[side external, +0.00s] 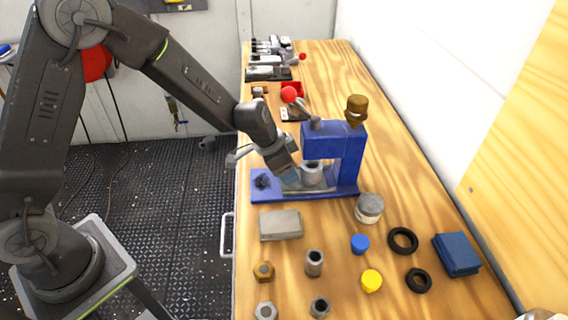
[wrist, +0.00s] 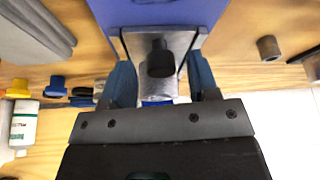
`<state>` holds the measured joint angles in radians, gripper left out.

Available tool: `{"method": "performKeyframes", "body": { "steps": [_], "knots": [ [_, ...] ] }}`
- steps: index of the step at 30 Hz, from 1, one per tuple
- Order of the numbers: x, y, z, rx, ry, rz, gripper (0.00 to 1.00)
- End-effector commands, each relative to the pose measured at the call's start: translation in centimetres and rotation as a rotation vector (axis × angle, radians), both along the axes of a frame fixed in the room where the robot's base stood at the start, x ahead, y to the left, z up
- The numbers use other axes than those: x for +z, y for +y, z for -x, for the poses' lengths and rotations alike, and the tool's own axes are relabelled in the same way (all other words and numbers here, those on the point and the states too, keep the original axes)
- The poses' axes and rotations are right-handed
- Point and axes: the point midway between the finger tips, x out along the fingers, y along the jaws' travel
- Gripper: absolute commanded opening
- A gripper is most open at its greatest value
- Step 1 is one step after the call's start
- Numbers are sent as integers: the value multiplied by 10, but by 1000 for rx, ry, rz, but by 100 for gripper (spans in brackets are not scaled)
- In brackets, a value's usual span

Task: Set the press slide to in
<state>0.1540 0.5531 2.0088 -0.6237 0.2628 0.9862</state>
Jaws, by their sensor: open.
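The blue press (side external: 345,150) stands on the wooden bench, with a red ball-ended lever (side external: 289,95) above it. Its grey metal slide (side external: 318,190) lies low on the blue base and carries a grey hollow cylinder (side external: 311,173). My gripper (side external: 289,176) is low over the base, left of that cylinder, pointing down and to the right. In the wrist view my gripper (wrist: 160,82) is open, its blue fingers apart on either side of a dark knob (wrist: 160,58) above the metal slide (wrist: 185,45). Contact with the knob cannot be told.
A grey block (side external: 280,225), a round grey piece (side external: 369,208), blue (side external: 360,243) and yellow (side external: 371,281) caps, black rings (side external: 403,240) and a blue box (side external: 456,254) lie on the near bench.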

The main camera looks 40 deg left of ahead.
Motion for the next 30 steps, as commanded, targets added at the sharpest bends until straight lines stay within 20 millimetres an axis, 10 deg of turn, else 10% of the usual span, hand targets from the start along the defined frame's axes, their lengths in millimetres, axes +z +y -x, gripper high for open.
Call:
{"method": "performKeyframes", "body": {
  "steps": [21, 30],
  "knots": [
    [113, 25, 39, 2, -4, 1, 55],
    [128, 28, 45, 0, 0, -1, 55]
  ]
}}
